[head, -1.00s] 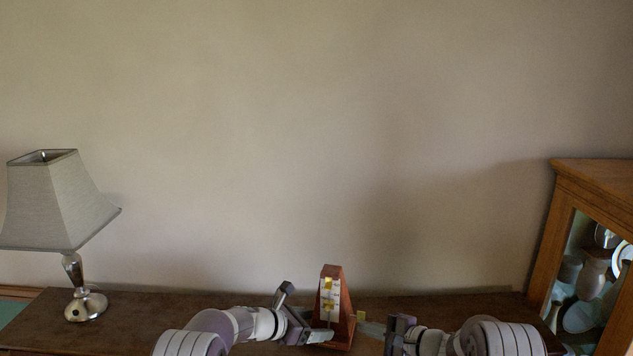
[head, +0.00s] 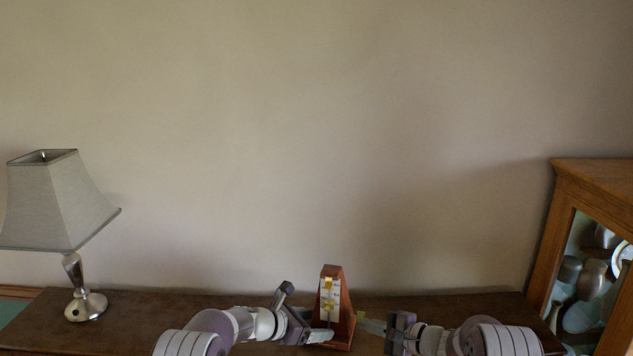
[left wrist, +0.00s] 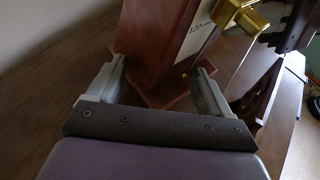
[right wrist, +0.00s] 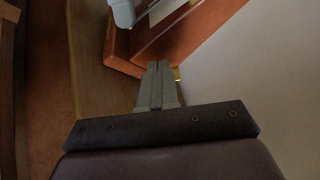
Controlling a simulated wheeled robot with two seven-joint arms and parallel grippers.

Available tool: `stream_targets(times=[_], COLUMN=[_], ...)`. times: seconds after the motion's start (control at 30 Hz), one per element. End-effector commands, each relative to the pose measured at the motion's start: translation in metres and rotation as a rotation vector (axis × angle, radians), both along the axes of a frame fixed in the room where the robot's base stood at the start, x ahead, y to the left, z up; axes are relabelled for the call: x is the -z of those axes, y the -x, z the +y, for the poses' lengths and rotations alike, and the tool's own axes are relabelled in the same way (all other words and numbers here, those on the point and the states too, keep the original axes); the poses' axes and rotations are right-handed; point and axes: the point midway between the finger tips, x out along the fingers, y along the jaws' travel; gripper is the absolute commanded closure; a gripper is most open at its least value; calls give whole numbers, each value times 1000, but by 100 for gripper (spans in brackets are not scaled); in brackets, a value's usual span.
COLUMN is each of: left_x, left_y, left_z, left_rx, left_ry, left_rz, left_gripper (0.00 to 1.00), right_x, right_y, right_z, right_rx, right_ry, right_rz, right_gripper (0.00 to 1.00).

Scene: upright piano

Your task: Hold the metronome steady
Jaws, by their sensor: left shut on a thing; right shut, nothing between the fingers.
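The metronome (head: 343,300), a brown wooden pyramid with a pale scale and yellow metal parts on its front, stands upright on the piano top. My left gripper (head: 320,335) is shut on its lower part from the left. In the left wrist view the two fingers (left wrist: 160,85) lie on either side of the metronome's wooden body (left wrist: 158,40). My right gripper (head: 364,323) is shut and empty beside the metronome's right side. In the right wrist view its closed fingertips (right wrist: 158,70) are close to the wood (right wrist: 195,35), with a gold bit (right wrist: 177,75) partly hidden behind them; contact is unclear.
The dark wooden piano top (head: 220,299) is clear between the lamp and my left arm. A lamp with a grey shade (head: 57,205) stands at the far left. A wooden glass-fronted cabinet (head: 560,225) with vases stands at the right. A plain wall rises behind.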

Motion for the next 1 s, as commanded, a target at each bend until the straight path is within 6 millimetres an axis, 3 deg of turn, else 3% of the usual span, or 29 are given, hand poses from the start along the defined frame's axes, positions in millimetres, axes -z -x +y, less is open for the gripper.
stream_targets(times=[0.03, 1.0], left_x=[23, 23], left_y=[8, 8], left_z=[0, 0], left_rx=[7, 7], left_ry=[-19, -19], left_rz=[32, 32], left_gripper=[56, 56], right_x=[2, -11], right_y=[0, -5], right_z=[0, -1], right_rx=[0, 1], right_ry=[0, 1], right_rz=[0, -1], right_gripper=[100, 100])
